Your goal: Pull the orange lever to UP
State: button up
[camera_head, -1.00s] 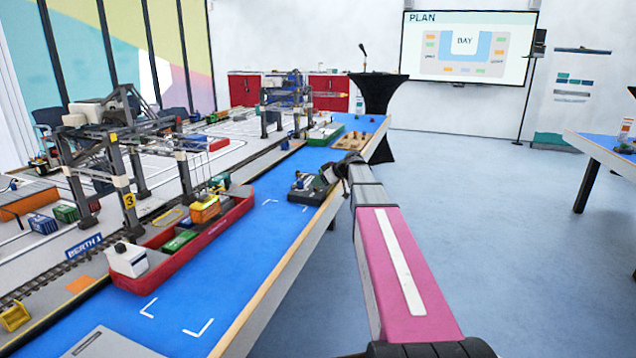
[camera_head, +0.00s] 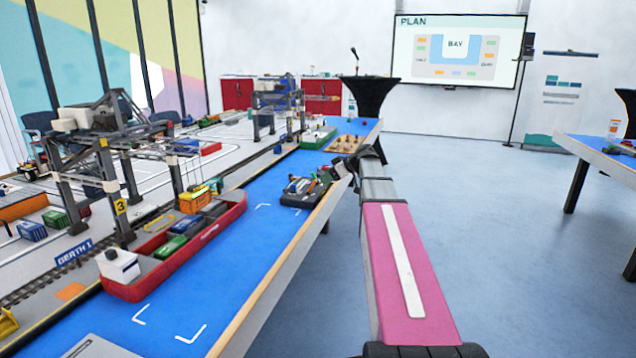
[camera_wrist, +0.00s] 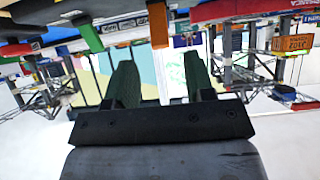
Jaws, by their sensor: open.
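A dark control box (camera_head: 303,193) with several small coloured handles sits on the blue table edge in the head view; the handles are too small there to read their positions. In the wrist view, which looks upside down, an orange lever (camera_wrist: 158,25) hangs in from the top, ahead of my gripper (camera_wrist: 160,80) and roughly in line with the gap between its fingers. A green lever (camera_wrist: 90,34) is to its left. My gripper is open with nothing between the fingers. In the head view my arm's dark end is beside the box's right side, and the fingers are hard to make out.
A red ship (camera_head: 178,250) with containers lies on the blue table (camera_head: 250,262), beside a gantry crane (camera_head: 110,170). A wooden tray (camera_head: 346,144) with pegs stands beyond the box. The blue floor (camera_head: 480,240) on the right is clear.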

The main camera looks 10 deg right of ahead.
jog(key=shift+v, duration=1.25)
dwell(2.3)
